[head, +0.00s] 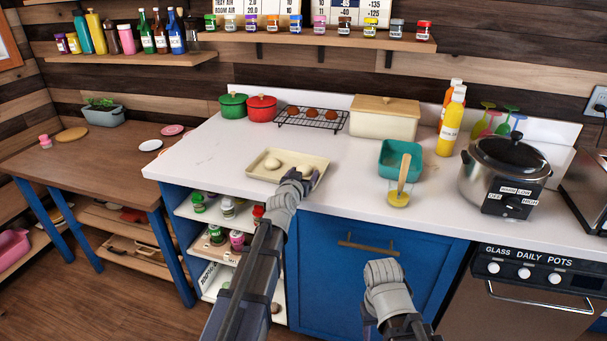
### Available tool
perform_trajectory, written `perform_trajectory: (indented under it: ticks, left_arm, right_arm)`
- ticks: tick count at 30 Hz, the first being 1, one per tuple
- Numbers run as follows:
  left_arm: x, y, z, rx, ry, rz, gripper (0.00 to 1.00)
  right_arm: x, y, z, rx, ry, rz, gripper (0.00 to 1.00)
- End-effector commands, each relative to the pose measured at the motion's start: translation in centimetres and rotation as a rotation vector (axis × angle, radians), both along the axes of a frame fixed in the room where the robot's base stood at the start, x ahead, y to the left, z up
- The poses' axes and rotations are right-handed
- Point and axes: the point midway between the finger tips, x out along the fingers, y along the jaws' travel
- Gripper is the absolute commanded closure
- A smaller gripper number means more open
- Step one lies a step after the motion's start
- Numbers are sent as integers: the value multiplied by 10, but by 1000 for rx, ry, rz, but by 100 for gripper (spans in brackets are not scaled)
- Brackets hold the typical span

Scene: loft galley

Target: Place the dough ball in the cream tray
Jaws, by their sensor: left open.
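The cream tray (317,163) lies on the white counter near its front edge. One pale dough ball (273,163) sits in its left part. A second pale dough ball (304,171) shows in its right part, close beside my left gripper. My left gripper (294,178) is open at the tray's front right, its fingers over the tray's near rim. Its fingers cover part of the tray and come close to the second ball; I cannot tell whether they touch it. My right gripper (383,275) is low in front of the blue cabinet, away from the counter; its fingers cannot be made out.
A teal tub (400,153) and a yellow-ended wooden tool (400,190) are right of the tray. Behind stand a cooling rack (312,119), a cream bread box (384,117) and red and green pots. A slow cooker (504,175) is at right. The counter left of the tray is clear.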

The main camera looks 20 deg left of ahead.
Motion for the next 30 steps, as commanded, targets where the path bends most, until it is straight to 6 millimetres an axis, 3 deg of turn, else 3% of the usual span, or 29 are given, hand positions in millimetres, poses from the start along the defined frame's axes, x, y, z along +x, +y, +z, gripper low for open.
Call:
perform_trajectory:
  ticks: [4, 8, 21, 30]
  left_arm:
    - [-1, 3, -2, -9, 9, 3, 3]
    - [-2, 3, 8, -9, 9, 3, 3]
    - [-93, 2, 24, -4, 5, 2, 3]
    - [-117, 2, 29, -3, 4, 2, 3]
  right_arm:
    - [0, 0, 0, 0, 0, 0, 50]
    - [0, 0, 10, 0, 0, 0, 50]
    - [0, 0, 26, 0, 0, 0, 50]
    - [0, 0, 30, 0, 0, 0, 50]
